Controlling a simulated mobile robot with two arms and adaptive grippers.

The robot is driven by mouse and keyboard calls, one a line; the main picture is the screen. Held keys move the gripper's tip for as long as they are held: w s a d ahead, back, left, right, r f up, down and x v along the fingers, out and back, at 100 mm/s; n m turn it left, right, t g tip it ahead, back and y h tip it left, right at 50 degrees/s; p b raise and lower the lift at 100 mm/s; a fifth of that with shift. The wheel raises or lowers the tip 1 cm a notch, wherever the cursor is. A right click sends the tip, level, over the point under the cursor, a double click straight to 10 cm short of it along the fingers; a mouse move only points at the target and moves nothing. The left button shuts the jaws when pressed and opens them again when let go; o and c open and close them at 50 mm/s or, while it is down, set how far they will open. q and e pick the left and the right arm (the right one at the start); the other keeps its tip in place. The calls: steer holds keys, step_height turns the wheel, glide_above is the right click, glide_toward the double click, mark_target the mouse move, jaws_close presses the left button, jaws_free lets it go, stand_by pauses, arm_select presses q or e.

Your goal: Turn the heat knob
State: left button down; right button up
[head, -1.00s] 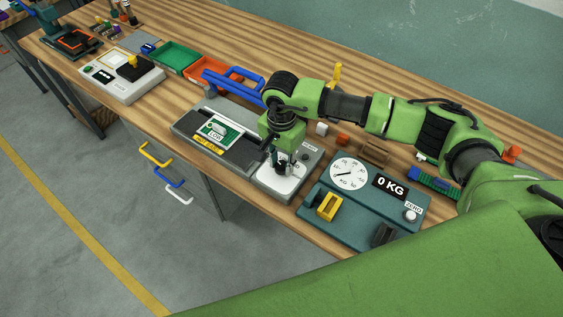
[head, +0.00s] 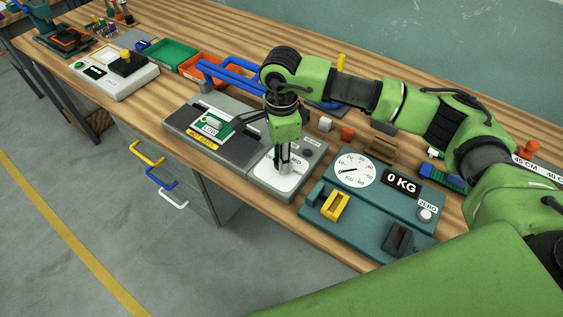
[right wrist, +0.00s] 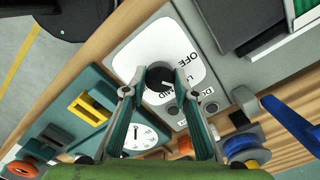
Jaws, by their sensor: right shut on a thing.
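The heat knob is a dark round knob (right wrist: 160,77) with a light mark on its top, in the right wrist view. It sits on a white plate (right wrist: 135,52) with lettering including OFF. In the head view the white plate (head: 268,183) is on the grey sealing machine's right end. My right gripper (right wrist: 160,80) is shut on the knob, with a finger on each side of it. In the head view my right gripper (head: 284,168) points down at the plate and hides the knob. My left gripper is not in view.
A teal scale (head: 318,222) with a yellow block (head: 335,205) and a dial stands just right of the plate. The grey machine (head: 185,118) has a blue handle (head: 230,80) behind it. A green tray (head: 172,55) and orange tray (head: 200,68) lie farther left.

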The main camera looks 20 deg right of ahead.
steer(key=shift+m+b, duration=0.5)
steer(key=shift+m, duration=0.2)
steer(key=shift+r, duration=0.1)
steer(key=o, duration=1.1)
step_height(320, 180, up, 12)
